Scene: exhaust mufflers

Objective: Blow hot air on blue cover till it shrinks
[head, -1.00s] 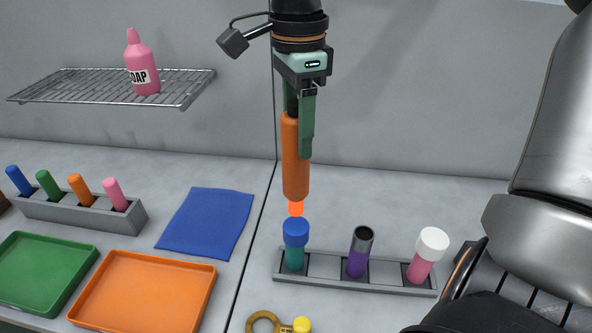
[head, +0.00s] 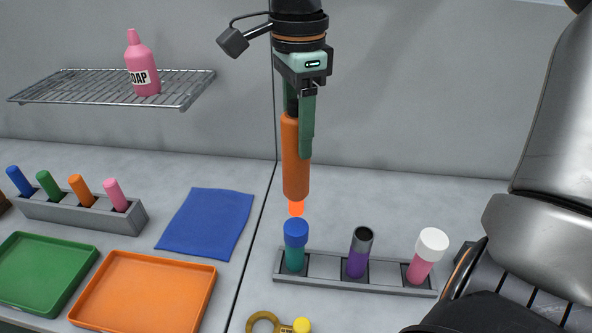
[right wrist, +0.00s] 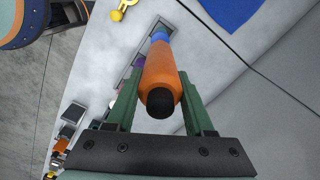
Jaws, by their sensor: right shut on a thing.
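My right gripper (head: 298,130) points down and is shut on an orange heat tool (head: 296,165) with a glowing orange-red tip. The tool also shows between the fingers in the right wrist view (right wrist: 160,75). The glowing tip is just above the blue cover (head: 296,230), with a small gap. The blue cover sits on top of a teal tube (head: 295,257) standing in the left slot of a grey rack (head: 325,265). In the right wrist view the blue cover (right wrist: 159,35) shows past the tool's far end. My left gripper is not in view.
The rack also holds a purple tube with a dark top (head: 359,255) and a pink tube with a white cap (head: 428,252). A yellow ring tool (head: 265,320) lies in front. A blue cloth (head: 205,222), orange tray (head: 150,290) and green tray (head: 45,272) lie left.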

